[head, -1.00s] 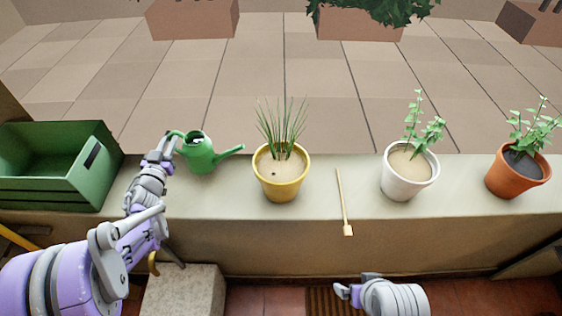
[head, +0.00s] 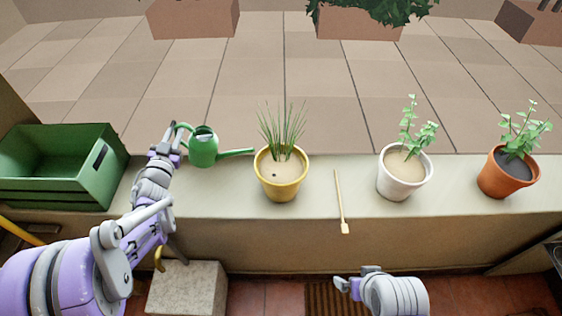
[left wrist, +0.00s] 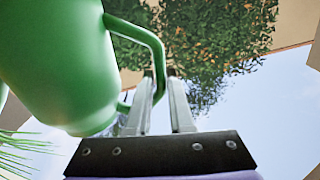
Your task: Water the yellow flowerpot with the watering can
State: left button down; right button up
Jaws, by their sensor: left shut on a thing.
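The green watering can (head: 204,149) is at the left of the ledge, its spout pointing right toward the yellow flowerpot and ending just short of its rim. My left gripper (head: 168,150) is shut on the can's handle; the left wrist view shows the fingers (left wrist: 160,100) at the handle and the can's body (left wrist: 60,65) beside them. The can looks raised, but its gap above the ledge is hard to judge. The yellow flowerpot (head: 281,187) stands upright with spiky grass and pale soil. My right gripper (head: 356,281) is low in front of the ledge, away from the pots; its jaw opening is unclear.
A green crate (head: 95,185) stands left on the ledge (head: 235,205). A small wooden tool (head: 341,205) lies right of the yellow pot. Farther right stand a white pot (head: 400,180) and an orange pot (head: 505,180). A stone block (head: 188,290) is below.

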aim_at(184, 124)
pick_arm(q)
jog(key=shift+s+d+r, duration=0.1)
jog(key=shift+d+r, duration=0.1)
jog(key=shift+r, duration=0.25)
jog(key=shift+r+m, duration=0.1)
jog(key=shift+m, duration=0.2)
jog(key=shift+m+t, duration=0.3)
jog(key=shift+m, duration=0.6)
jog(key=shift+s+d+r+p, duration=0.1)
jog(key=shift+d+r+p, duration=0.3)
jog(key=shift+r+p, duration=0.2)
jog(key=shift+s+d+r+p, duration=0.1)
jog(key=shift+d+r+p, duration=0.35)
jog(key=shift+r, duration=0.25)
jog(key=shift+s+d+r+p, duration=0.1)
jog(key=shift+d+r+p, duration=0.25)
jog(key=shift+r+p, duration=0.25)
jog(key=shift+d, duration=0.1)
jog(key=shift+s+d+r, duration=0.1)
jog(key=shift+r, duration=0.2)
jog(key=shift+d+m, duration=0.1)
jog(key=shift+m, duration=0.2)
